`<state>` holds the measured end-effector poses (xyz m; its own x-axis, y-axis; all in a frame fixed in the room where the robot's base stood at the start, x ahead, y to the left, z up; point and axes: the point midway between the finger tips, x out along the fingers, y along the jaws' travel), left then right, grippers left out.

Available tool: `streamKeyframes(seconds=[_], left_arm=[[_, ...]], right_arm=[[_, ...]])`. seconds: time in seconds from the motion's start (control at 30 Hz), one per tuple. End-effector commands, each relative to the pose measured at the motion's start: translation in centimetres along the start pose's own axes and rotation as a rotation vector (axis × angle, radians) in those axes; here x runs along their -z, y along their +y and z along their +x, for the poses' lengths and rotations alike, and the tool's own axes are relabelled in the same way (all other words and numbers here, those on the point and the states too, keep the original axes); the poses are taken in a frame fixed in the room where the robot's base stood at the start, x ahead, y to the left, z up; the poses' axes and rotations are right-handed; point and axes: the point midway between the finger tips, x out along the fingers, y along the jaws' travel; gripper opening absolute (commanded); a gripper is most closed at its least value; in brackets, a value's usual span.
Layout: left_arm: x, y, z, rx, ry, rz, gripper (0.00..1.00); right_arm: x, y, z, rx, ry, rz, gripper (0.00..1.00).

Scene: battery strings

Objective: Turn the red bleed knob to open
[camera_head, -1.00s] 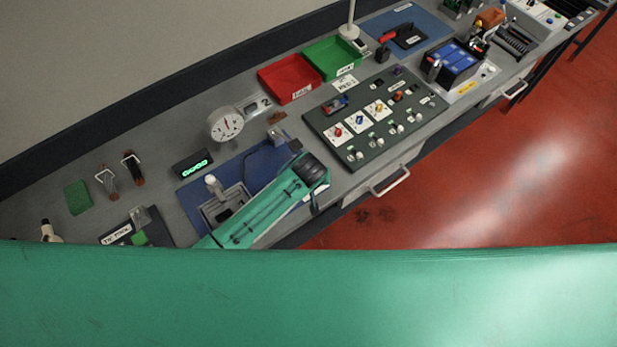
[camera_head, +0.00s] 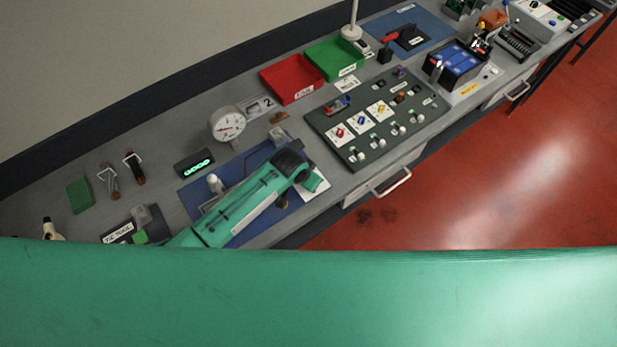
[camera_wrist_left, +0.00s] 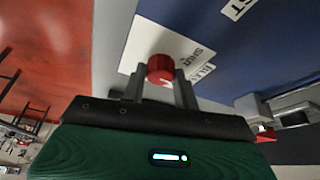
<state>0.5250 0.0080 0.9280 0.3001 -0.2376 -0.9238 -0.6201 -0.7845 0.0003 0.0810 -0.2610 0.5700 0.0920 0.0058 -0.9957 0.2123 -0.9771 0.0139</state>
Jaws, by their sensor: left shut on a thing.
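The red bleed knob (camera_wrist_left: 160,69) shows in the left wrist view, between the two fingers of my left gripper (camera_wrist_left: 159,80). The gripper is shut on it. The knob stands by a white label plate (camera_wrist_left: 150,42) with dark lettering, on a blue surface (camera_wrist_left: 225,65). How far the knob is turned is not clear. In the head view my left arm lies over the blue mat (camera_head: 192,196) and hides the knob and the fingertips. A white plate (camera_head: 317,186) shows just right of the arm's end. My right gripper is not in view.
A round dial gauge (camera_head: 228,124) and a green-lit display (camera_head: 195,163) stand behind my left arm. A dark switch panel (camera_head: 322,119) lies to the right, with red (camera_head: 275,91) and green (camera_head: 345,72) trays behind it. The bench's front edge is close.

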Motion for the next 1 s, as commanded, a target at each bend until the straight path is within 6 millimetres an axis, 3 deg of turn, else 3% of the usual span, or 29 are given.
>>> streamKeyframes(seconds=[0.5, 0.53, 0.63, 1.0], left_arm=[[0.09, -0.06, -0.04, -0.007, 0.001, 0.02, 0.07], [0.09, -0.07, -0.04, -0.007, 0.001, 0.02, 0.32], [0.08, -0.06, -0.04, -0.007, 0.001, 0.02, 0.52], [0.04, -0.02, -0.25, -0.008, 0.001, 0.019, 0.52]], right_arm=[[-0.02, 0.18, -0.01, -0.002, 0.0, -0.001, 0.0], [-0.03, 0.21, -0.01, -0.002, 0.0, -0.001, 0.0], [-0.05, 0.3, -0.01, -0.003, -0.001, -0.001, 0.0], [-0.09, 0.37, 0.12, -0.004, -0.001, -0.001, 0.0]])
